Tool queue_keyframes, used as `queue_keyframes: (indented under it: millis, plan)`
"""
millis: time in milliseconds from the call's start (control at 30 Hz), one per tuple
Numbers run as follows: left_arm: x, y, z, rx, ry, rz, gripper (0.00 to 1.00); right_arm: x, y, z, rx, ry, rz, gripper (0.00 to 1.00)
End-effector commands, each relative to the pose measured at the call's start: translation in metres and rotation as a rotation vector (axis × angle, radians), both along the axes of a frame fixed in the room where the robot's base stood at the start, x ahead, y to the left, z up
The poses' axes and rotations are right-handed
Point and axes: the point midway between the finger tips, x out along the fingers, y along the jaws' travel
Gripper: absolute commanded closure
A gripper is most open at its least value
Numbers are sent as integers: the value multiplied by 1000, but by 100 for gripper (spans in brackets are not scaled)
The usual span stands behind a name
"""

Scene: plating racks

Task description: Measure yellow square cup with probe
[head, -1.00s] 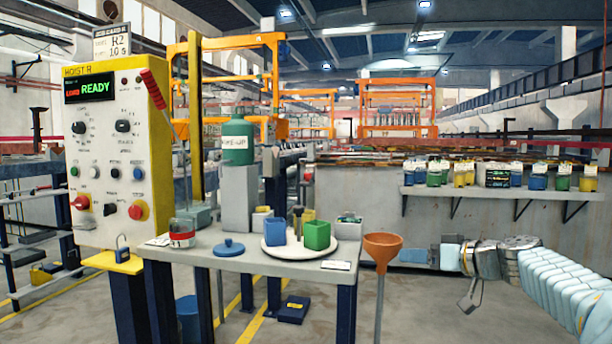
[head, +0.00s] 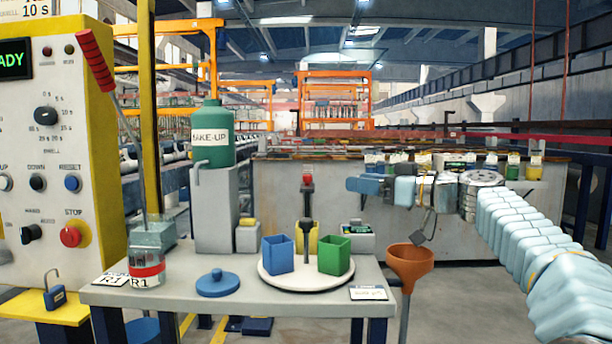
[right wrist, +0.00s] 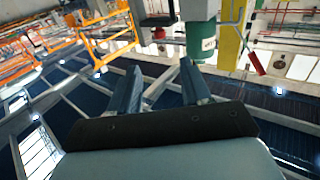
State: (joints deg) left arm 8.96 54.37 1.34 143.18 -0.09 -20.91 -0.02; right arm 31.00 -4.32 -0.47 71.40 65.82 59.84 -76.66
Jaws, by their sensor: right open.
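The yellow square cup (head: 314,240) stands on a round white plate (head: 306,284) on the table, partly hidden behind a dark upright post (head: 307,240). A blue square cup (head: 278,256) is to its front left and a green square cup (head: 334,256) to its front right. A small box with a green display (head: 357,234) sits behind the green cup; I cannot make out a separate probe. My right gripper (head: 375,188) is open and empty, raised above and right of the cups. It also shows open in the right wrist view (right wrist: 160,66). My left gripper is not in view.
A blue lid (head: 218,284) and a red-banded jar (head: 147,266) are on the table's left. A green make-up bottle (head: 212,135) stands on a grey block. An orange funnel (head: 409,266) stands off the table's right edge. A control panel (head: 60,160) is at far left.

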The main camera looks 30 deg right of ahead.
Motion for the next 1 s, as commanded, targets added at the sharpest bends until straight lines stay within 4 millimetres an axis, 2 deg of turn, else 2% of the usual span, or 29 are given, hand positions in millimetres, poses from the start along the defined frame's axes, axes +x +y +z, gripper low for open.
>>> queue_keyframes:
  millis: [300, 500, 700, 967, 1000]
  plan:
    - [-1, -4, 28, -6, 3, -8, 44, 68, 29, 4, 3, 3, 5, 52]
    - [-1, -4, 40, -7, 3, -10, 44, 100, 42, 2, 1, 3, 3, 52]
    - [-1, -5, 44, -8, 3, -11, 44, 112, 47, 0, 1, 1, 2, 52]
    - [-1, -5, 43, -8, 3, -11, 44, 113, 47, -1, 1, 1, 1, 52]
    - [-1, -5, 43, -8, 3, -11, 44, 113, 47, -1, 1, 1, 1, 58]
